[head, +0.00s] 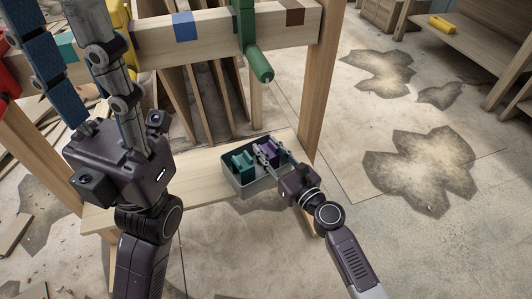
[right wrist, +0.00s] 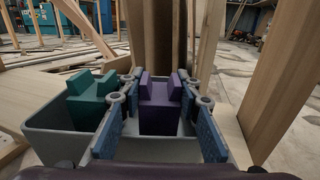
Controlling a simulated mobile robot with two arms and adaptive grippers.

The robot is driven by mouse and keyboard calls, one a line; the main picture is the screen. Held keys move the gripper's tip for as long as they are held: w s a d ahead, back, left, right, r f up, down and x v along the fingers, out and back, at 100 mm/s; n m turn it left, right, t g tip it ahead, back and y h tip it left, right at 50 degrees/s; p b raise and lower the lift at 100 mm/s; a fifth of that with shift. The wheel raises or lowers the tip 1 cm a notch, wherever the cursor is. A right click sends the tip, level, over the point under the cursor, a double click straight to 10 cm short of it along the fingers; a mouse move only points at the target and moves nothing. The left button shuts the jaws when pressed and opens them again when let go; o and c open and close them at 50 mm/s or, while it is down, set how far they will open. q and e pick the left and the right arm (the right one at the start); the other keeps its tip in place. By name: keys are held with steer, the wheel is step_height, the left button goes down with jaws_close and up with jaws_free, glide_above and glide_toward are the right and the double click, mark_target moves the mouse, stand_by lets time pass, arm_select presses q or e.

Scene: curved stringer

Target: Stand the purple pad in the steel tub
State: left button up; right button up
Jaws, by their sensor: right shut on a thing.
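The purple pad (head: 267,149) is in the right part of the steel tub (head: 258,186), looking upright. My right gripper (head: 271,153) reaches in from the right and is shut on it. In the right wrist view the purple pad (right wrist: 160,106) sits between the two blue-lined fingers, within the tub walls (right wrist: 55,140). Whether its bottom touches the tub floor I cannot tell. My left gripper (head: 62,45) is raised at the left, fingers apart, with nothing seen between them.
A teal pad (head: 243,164) stands in the tub's left part, also in the right wrist view (right wrist: 90,100). The tub rests on a wooden shelf (head: 195,195). Above runs a beam (head: 210,35) with a green clamp (head: 258,62); a wooden post (head: 318,90) stands right of the tub.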

steer(key=shift+f, duration=0.1)
steer(key=o, duration=1.3)
